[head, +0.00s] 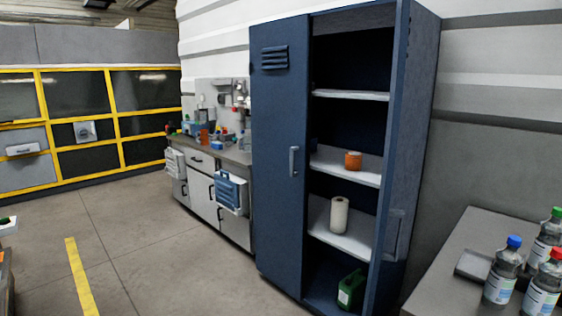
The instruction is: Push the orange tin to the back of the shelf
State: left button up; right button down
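The orange tin (353,160) stands upright on the middle white shelf (330,165) of a tall blue cabinet (278,150). The tin is small and sits toward the right part of the shelf, with some bare shelf in front of it. The cabinet's right side is open, and its left front is covered by a closed blue panel with a handle. Neither of my grippers shows in the head view.
A white roll (338,216) stands one shelf below, and a green canister (351,290) is at the cabinet bottom. An open door (410,150) stands on the right. Several bottles (503,270) stand on a grey table (430,290) at right. The floor before the cabinet is clear.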

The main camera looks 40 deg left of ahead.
aim_at(353, 159)
jog(key=u, duration=0.95)
jog(key=i, duration=0.5)
jog(key=u, duration=1.3)
jog(key=i, duration=3.35)
jog(key=z, duration=2.05)
